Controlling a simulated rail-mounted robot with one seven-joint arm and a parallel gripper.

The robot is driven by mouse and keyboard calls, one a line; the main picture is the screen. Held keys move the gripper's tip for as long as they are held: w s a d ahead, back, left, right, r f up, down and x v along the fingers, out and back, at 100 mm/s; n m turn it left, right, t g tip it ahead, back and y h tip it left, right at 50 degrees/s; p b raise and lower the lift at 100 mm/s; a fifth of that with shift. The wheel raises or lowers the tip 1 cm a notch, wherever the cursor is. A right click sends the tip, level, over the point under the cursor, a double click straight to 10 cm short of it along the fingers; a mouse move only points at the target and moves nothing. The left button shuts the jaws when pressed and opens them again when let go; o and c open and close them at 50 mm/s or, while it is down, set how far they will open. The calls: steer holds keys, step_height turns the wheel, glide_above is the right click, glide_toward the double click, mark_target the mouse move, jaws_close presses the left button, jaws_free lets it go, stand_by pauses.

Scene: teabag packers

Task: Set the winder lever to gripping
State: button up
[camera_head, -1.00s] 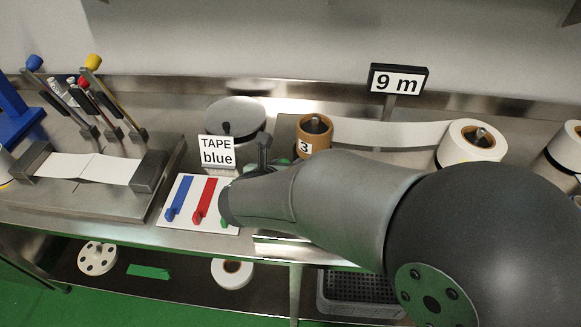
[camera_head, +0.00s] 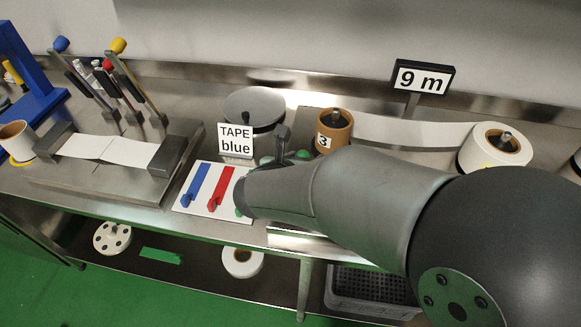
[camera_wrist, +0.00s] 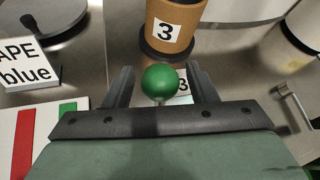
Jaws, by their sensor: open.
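A lever with a green ball knob (camera_wrist: 160,82), which appears to be the winder lever, points up towards the wrist camera. My gripper (camera_wrist: 161,72) is open, with one finger on each side of the knob and a gap visible on both sides. A brown roll core marked 3 (camera_wrist: 175,28) stands just beyond it; it also shows in the head view (camera_head: 334,132). In the head view my arm hides most of the gripper and the lever. Small green parts show beside a dark finger there. The lever's base and its setting are hidden.
A "TAPE blue" sign (camera_head: 236,142) and a white board (camera_head: 193,207) with blue and red pieces stand to the left. A white roll (camera_head: 494,148) and a "9 m" sign (camera_head: 423,77) are to the right. A silver handle (camera_wrist: 288,97) lies right of my gripper.

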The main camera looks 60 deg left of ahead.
steer(key=b+v, duration=0.2)
steer(key=v, duration=1.5)
steer(key=shift+d, duration=0.1)
steer(key=w+d+f+m+g+h, duration=0.35)
steer(key=w+d+m+h, duration=0.65)
steer(key=w+d+m, duration=1.05)
steer(key=s+d+f+m+g+y, duration=0.2)
steer(key=d+m+g, duration=0.1)
steer(key=d+m, duration=0.9)
steer(key=s+d+f+m+g+y, duration=0.1)
steer(key=s+d+f+m+g, duration=0.1)
steer(key=d+m, duration=1)
steer(key=d+f+g, duration=0.1)
steer(key=d, duration=0.2)
steer(key=shift+f+g+y, duration=0.3)
steer(key=shift+g+y, duration=0.05)
steer(key=shift+y, duration=0.05)
